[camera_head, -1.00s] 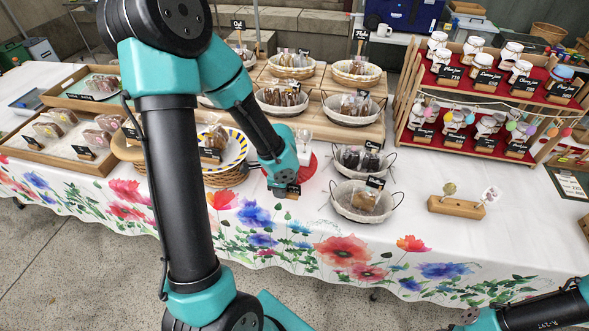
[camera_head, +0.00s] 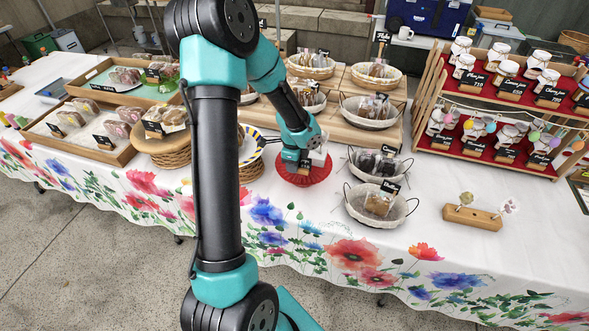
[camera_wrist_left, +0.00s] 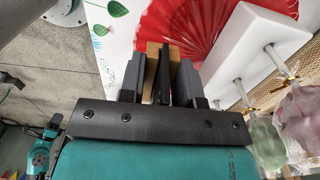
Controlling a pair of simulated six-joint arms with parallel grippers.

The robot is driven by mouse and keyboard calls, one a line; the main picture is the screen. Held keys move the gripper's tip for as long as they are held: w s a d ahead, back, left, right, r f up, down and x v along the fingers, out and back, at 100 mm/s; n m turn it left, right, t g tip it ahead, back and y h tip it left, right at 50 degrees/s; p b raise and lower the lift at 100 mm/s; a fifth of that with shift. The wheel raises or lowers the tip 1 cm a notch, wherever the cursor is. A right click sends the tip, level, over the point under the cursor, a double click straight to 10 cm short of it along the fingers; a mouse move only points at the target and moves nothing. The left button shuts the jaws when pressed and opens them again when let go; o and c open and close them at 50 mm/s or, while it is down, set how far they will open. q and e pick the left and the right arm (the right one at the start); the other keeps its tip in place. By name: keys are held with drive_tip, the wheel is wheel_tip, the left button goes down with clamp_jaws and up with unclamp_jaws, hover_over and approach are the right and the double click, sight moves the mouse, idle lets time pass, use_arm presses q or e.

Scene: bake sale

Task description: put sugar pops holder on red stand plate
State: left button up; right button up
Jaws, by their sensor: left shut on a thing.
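The red stand plate (camera_head: 318,176) lies on the white cloth near the table front, partly hidden by my left gripper. My left gripper (camera_head: 303,164) is over it, shut on a small wooden sign stand with a black card (camera_wrist_left: 163,72). In the left wrist view the red plate (camera_wrist_left: 190,25) is fluted. A white block with sticks and pops (camera_wrist_left: 255,45) is beside the gripper, overlapping the plate; I cannot tell whether it rests there. A wooden sugar pops holder (camera_head: 472,217) with two pops stands apart at the right front.
A striped bowl (camera_head: 250,148) is close on the left. A jar rack (camera_head: 500,105) stands at the back right. Cloth around the wooden holder is clear.

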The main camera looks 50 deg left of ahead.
use_arm(q)
drive_tip(key=shift+w+a+f, duration=0.1)
drive_tip(key=shift+w+a, duration=0.15)
drive_tip(key=shift+a, duration=0.1)
drive_tip(key=shift+d+f, duration=0.1)
drive_tip(key=shift+f, duration=1.6)
drive_tip(key=shift+f, duration=0.1)
drive_tip(key=o, duration=0.9)
wheel_tip(320, 180, up, 12)
drive_tip(key=shift+r, duration=0.1)
